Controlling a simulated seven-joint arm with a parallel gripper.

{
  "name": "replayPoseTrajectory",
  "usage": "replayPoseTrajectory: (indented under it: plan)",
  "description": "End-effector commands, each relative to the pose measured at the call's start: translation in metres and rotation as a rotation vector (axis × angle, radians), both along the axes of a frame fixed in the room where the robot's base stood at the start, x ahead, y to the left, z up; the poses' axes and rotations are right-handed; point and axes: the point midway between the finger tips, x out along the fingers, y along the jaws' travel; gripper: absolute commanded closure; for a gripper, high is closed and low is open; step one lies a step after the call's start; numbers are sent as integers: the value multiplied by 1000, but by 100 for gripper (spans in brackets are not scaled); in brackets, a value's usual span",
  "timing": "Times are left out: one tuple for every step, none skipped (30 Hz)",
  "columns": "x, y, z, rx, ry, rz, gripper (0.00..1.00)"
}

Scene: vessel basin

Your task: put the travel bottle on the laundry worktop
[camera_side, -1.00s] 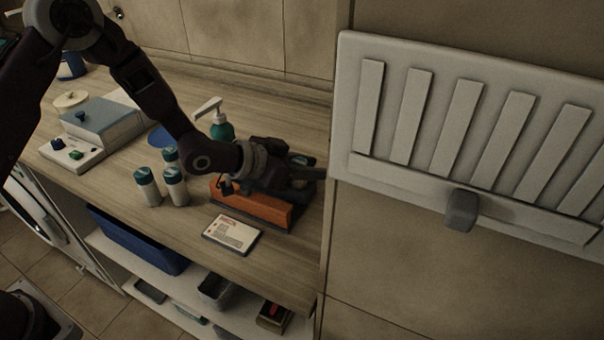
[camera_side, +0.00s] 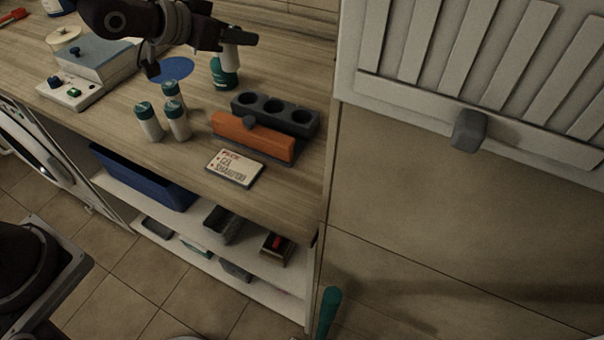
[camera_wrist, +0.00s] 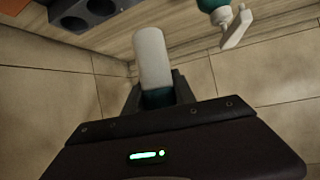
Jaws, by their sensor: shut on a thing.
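My gripper (camera_side: 240,40) is shut on a travel bottle (camera_wrist: 152,58), white with a teal cap. In the wrist view the teal cap is between the fingers and the white body extends away from them. In the side view its white body (camera_side: 230,52) hangs below the fingers, overlapping the teal pump bottle behind. The wooden worktop (camera_side: 115,98) lies below. Three similar white bottles with teal caps (camera_side: 178,122) stand upright on it.
A grey rack with round holes (camera_side: 275,107) stands behind an orange block (camera_side: 252,138). A printed card (camera_side: 235,167) lies in front. The teal pump bottle (camera_side: 224,76) stands near my gripper. A blue-grey box device (camera_side: 92,65) is at left; a slatted panel (camera_side: 450,60) at right.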

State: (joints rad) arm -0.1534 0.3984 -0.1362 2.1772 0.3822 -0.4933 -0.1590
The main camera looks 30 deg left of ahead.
Motion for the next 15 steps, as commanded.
replayPoseTrajectory:
  plan:
    - [-4, 12, 2, 0, -2, 29, 100]
    - [-6, 18, 3, -1, -4, 44, 100]
    - [-9, 26, 4, 0, -5, 62, 100]
    - [-12, 32, 4, -1, -6, 72, 100]
    - [-14, 37, 4, 1, -6, 80, 100]
    - [-19, 44, 4, 1, -7, 86, 100]
    - [-22, 47, 2, 3, -7, 78, 100]
    - [-24, 47, 0, 4, -5, 64, 100]
    - [-26, 46, -2, 6, -4, 41, 100]
    - [-28, 43, -4, 8, -4, 21, 100]
    - [-29, 41, -6, 9, -3, 0, 100]
    - [-31, 38, -9, 11, -1, -28, 100]
    - [-33, 35, -11, 12, 1, -53, 100]
    - [-34, 33, -14, 11, 3, -78, 100]
    - [-37, 28, -16, 13, 3, -117, 100]
